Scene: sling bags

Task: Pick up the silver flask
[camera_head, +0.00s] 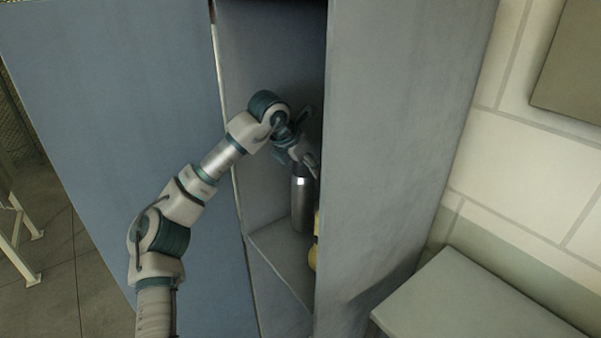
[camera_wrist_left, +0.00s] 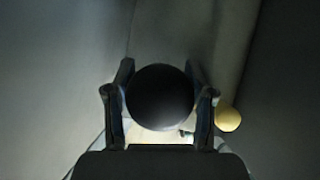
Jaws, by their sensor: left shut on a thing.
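The silver flask (camera_head: 301,204) stands upright inside the open blue-grey locker, on the locker's shelf. My left gripper (camera_head: 308,162) reaches into the locker and is shut on the upper part of the flask. In the left wrist view the flask's round dark top (camera_wrist_left: 160,97) sits between the two fingers of the left gripper (camera_wrist_left: 160,108). From the head view I cannot tell whether the flask's base touches the shelf. My right gripper is in neither view.
A yellow object (camera_head: 314,245) is close to the right of the flask, partly hidden by the locker's right side (camera_head: 385,150); it also shows in the wrist view (camera_wrist_left: 228,118). The shelf (camera_head: 278,256) is bare in front. A grey bench (camera_head: 470,305) stands at lower right.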

